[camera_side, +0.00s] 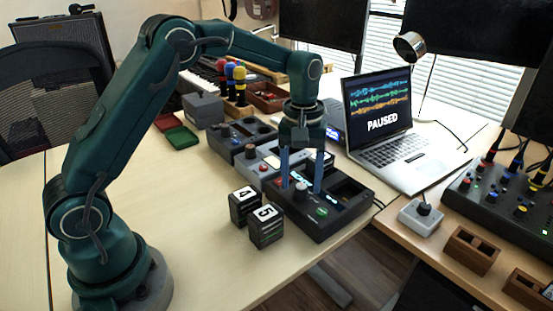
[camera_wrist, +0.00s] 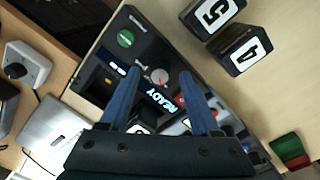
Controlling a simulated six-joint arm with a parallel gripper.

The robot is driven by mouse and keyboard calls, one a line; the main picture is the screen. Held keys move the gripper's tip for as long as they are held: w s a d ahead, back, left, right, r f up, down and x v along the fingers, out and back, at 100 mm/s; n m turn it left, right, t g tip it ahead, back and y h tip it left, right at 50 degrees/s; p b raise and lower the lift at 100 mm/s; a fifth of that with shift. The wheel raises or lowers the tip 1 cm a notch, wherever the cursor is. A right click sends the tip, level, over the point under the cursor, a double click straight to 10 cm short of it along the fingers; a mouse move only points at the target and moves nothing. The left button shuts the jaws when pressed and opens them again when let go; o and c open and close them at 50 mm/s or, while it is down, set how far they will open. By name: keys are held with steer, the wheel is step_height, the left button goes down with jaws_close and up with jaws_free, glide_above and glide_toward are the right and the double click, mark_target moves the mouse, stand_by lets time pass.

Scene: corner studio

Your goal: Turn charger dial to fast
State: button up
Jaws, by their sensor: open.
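The black charger (camera_side: 330,222) sits near the front edge of the table, with a green button (camera_side: 321,211) and a small round grey dial (camera_side: 301,192) on top. In the wrist view the dial (camera_wrist: 158,76) shows a red mark, and a lit display (camera_wrist: 161,103) reads READY. My gripper (camera_side: 301,188) points down over the charger with its two blue fingers apart. In the wrist view my gripper (camera_wrist: 159,73) has one finger on each side of the dial, with gaps visible. I cannot tell how far the fingertips are above the panel. The dial's setting is not readable.
Black blocks numbered 4 (camera_side: 243,207) and 5 (camera_side: 267,228) stand just left of the charger. Other grey and dark units lie behind it. A laptop (camera_side: 385,135) reading PAUSED stands to the right. The table's front left is clear.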

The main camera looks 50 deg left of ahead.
steer(key=shift+f, duration=0.4)
jaws_close()
steer(key=shift+m, duration=0.3)
steer(key=m, duration=0.4)
steer(key=shift+m, duration=2.4)
